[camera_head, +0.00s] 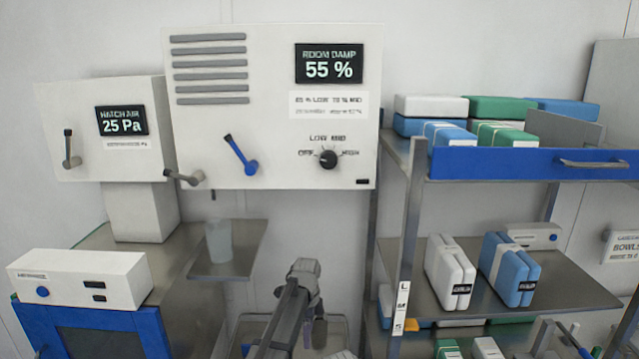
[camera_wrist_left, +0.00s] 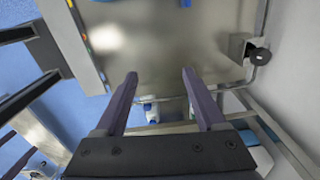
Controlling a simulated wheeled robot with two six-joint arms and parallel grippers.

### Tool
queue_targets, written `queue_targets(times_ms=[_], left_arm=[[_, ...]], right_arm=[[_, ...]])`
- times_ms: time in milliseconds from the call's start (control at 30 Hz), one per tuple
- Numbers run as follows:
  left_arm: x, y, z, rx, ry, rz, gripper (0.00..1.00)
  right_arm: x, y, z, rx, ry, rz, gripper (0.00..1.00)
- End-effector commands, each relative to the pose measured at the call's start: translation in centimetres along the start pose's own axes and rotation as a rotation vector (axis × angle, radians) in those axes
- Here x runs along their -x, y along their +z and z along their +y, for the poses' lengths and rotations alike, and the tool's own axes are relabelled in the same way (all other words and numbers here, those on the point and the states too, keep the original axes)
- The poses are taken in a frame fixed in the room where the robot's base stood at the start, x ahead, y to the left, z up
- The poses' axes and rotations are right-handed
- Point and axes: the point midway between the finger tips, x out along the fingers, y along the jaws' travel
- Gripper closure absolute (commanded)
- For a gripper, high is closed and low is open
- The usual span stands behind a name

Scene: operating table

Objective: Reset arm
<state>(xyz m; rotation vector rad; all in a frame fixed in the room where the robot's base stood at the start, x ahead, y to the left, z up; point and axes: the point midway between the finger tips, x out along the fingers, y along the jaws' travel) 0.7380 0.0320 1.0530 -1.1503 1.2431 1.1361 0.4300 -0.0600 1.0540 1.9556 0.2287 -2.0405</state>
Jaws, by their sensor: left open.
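My left arm comes up from the bottom middle in the head view. Its gripper (camera_head: 303,272) is in front of the gap between the cabinet on the left and the shelf rack on the right, below the large wall panel. In the left wrist view the two dark fingers (camera_wrist_left: 159,75) are spread wide apart with nothing between them. Beyond them is a grey metal surface, with a small white and blue item (camera_wrist_left: 151,110) seen between the fingers. My right gripper does not show in the head view.
The wall panel (camera_head: 270,120) reads 55 % and has a blue lever (camera_head: 240,155) and black knob (camera_head: 328,158). A cup (camera_head: 219,242) stands on a small side shelf (camera_head: 245,262). The rack (camera_head: 405,235) holds white, blue and green packs. A blue-fronted drawer (camera_head: 520,164) projects at upper right.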

Motion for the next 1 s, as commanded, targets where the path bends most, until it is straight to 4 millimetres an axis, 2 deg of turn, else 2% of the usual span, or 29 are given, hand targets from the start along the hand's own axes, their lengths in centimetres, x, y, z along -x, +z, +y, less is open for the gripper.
queue_targets(times_ms=[33,267,500,600,1000], left_arm=[[0.0,0.7,1.4,0.052,-0.002,0.000,0.28],[0.1,3.8,6.7,0.378,-0.013,0.003,0.28],[0.2,7.9,15.6,0.922,-0.032,0.015,0.28],[0.2,9.0,18.4,1.114,-0.038,0.021,0.28],[0.3,11.5,26.5,1.648,-0.052,0.044,0.28]], right_arm=[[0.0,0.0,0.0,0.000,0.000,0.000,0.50],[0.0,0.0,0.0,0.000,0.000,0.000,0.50],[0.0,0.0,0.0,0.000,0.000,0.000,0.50],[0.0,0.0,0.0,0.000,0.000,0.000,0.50],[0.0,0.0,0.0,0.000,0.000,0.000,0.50]])
